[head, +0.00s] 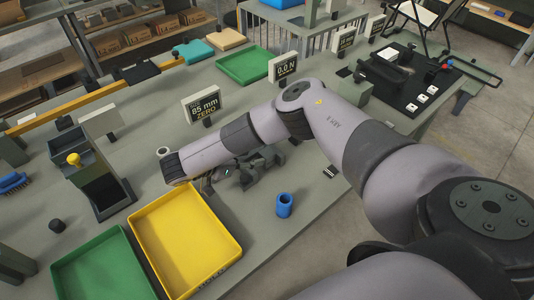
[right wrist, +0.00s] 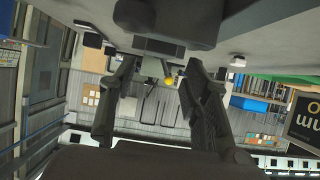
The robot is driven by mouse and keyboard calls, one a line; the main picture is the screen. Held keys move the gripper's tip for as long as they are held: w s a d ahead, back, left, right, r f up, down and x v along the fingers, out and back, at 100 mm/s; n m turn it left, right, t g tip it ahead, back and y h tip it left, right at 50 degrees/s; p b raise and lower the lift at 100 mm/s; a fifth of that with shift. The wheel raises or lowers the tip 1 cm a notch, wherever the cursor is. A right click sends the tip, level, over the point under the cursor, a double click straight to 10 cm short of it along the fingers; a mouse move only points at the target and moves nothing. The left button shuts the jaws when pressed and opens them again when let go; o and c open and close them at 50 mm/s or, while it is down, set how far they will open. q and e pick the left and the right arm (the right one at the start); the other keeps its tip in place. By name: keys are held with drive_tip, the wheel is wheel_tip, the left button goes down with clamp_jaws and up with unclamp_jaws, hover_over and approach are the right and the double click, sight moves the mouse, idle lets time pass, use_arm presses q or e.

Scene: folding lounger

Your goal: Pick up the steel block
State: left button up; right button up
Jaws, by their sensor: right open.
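My right gripper (head: 240,168) is low over the grey workbench, partly hidden under my right forearm. In the right wrist view its two dark fingers (right wrist: 158,90) stand wide apart, with nothing held between them. I cannot identify the steel block for sure. A small dark block with pale stripes (head: 298,171) lies on the bench to the right of the gripper, apart from it. A dark rounded shape (right wrist: 165,18) fills the top middle of the right wrist view; I cannot tell what it is. My left gripper is not in view.
A yellow tray (head: 236,238) lies left of the gripper, with a green tray (head: 60,268) beside it. A blue cup (head: 284,205) stands near the bench's front edge. An "85 mm ZERO" display (head: 203,106) and a second display (head: 283,68) stand behind my arm.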

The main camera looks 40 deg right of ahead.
sight(265, 154)
drive_tip(key=shift+x, duration=3.1)
drive_tip(key=shift+f, duration=0.15)
drive_tip(key=shift+s+a, duration=0.1)
drive_tip(key=shift+c, duration=0.6)
clamp_jaws()
